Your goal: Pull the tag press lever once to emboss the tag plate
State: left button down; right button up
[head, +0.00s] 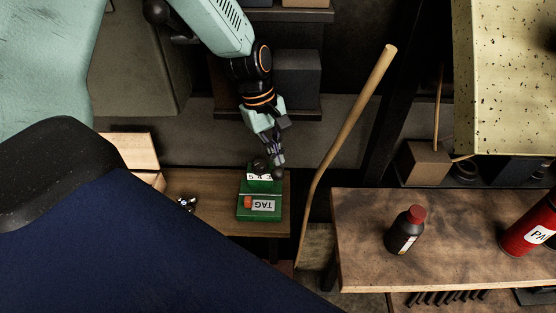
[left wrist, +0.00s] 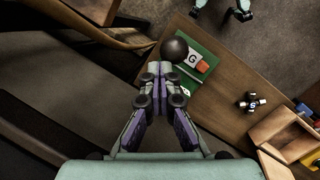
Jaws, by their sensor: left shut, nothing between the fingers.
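The green tag press (head: 258,212) sits on a wooden shelf, with a white "TAG" label (head: 263,206) and an orange block (head: 248,202) on it. A white lettered piece (head: 258,177) is at its far end. The lever's dark round knob (head: 260,164) also shows in the left wrist view (left wrist: 174,48). My left gripper (head: 278,172) is shut and empty, fingers pointing down beside the knob. In the left wrist view its fingertips (left wrist: 153,72) lie just left of and below the knob; contact is unclear. I cannot make out a separate tag plate.
A wooden stick (head: 345,120) leans right of the press. A bench (head: 365,240) on the right holds a dark bottle (head: 405,231) and a red canister (head: 530,228). A small dark object (head: 187,203) lies left of the press, near an open wooden box (left wrist: 275,130).

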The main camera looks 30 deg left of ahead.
aim_at(275, 172)
pick_arm(q)
jog(key=shift+s+d+f, duration=0.4)
jog(key=shift+s+f, duration=0.15)
jog(key=shift+s, duration=0.1)
jog(key=shift+s+d+f, duration=0.35)
jog(key=shift+s+f, duration=0.2)
jog(key=shift+s, duration=0.05)
dwell(2.1)
jog(key=shift+s+d+f, duration=0.5)
jog(key=shift+s+f, duration=0.25)
jog(key=shift+s, duration=0.1)
dwell(1.7)
jog(key=shift+w+r, duration=0.1)
dwell(0.4)
jog(key=shift+w+a+r+p, duration=0.3)
jog(key=shift+w+r+p, duration=0.05)
jog(key=shift+w+r, duration=0.1)
jog(key=shift+w+a+r+p, duration=0.45)
jog(key=shift+w+r, duration=0.1)
jog(key=shift+w, duration=0.15)
jog(key=shift+w+a+r+p, duration=0.35)
jog(key=shift+w+r+p, duration=0.1)
jog(key=shift+w+r, duration=0.15)
jog(key=shift+w+a+r+p, duration=0.2)
jog(key=shift+w+a+r, duration=0.15)
jog(key=shift+w, duration=0.25)
jog(key=shift+w+a+r+p, duration=0.15)
jog(key=shift+w+a+r, duration=0.1)
jog(key=shift+w+r, duration=0.25)
